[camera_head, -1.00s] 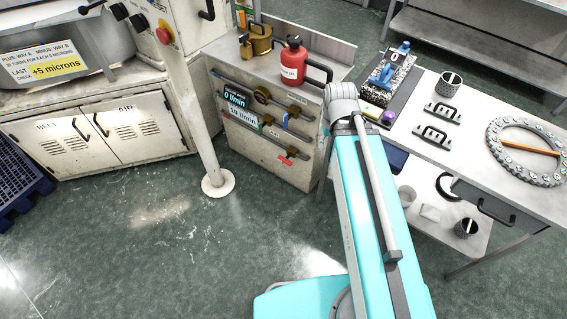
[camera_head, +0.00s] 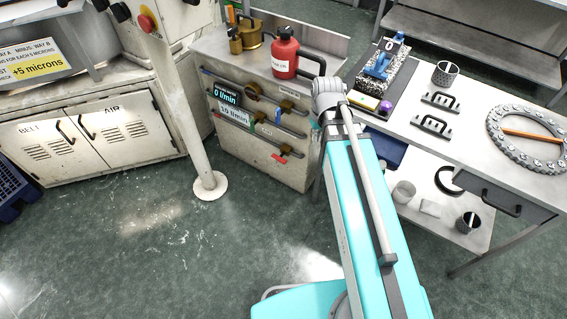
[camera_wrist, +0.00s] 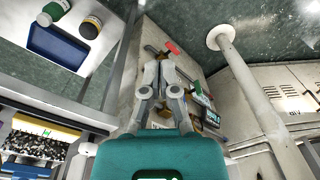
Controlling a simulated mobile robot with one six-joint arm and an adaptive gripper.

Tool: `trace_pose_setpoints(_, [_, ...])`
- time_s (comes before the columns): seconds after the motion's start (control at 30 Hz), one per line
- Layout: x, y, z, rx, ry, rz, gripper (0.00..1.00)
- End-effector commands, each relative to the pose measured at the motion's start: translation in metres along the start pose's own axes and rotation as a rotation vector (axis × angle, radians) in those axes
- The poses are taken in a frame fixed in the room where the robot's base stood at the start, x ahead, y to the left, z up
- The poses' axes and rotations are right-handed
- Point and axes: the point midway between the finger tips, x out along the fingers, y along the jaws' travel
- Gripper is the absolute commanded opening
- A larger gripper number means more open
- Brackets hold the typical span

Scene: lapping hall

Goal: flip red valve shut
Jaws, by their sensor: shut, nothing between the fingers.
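The red valve handle (camera_head: 279,158) is a small red lever low on the front of the metal cabinet (camera_head: 255,160), at the lower pipe. It looks roughly level, slightly tilted. In the wrist view a red handle (camera_wrist: 172,47) shows just beyond my fingertips, a little to their right. My gripper (camera_wrist: 163,60) is shut and empty, pointing at the cabinet front. A gap seems to remain, but I cannot judge its depth. In the head view my gripper is hidden behind my arm.
Blue (camera_head: 278,117) and green handles sit near the red one, beside two displays (camera_head: 228,95). A red can (camera_head: 286,55) stands on the cabinet. A white post (camera_head: 205,150) stands left. A workbench (camera_head: 480,150) with tools is close on the right. The floor in front is clear.

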Motion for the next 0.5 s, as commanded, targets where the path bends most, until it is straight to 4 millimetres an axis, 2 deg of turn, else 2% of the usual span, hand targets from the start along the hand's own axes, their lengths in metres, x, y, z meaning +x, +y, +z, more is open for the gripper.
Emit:
trace_pose_setpoints(0.03, [0.015, 0.0, -0.008, -0.017, 0.005, -0.004, 0.0])
trace_pose_setpoints(0.5, [0.082, -0.001, -0.056, -0.182, 0.047, -0.035, 0.0])
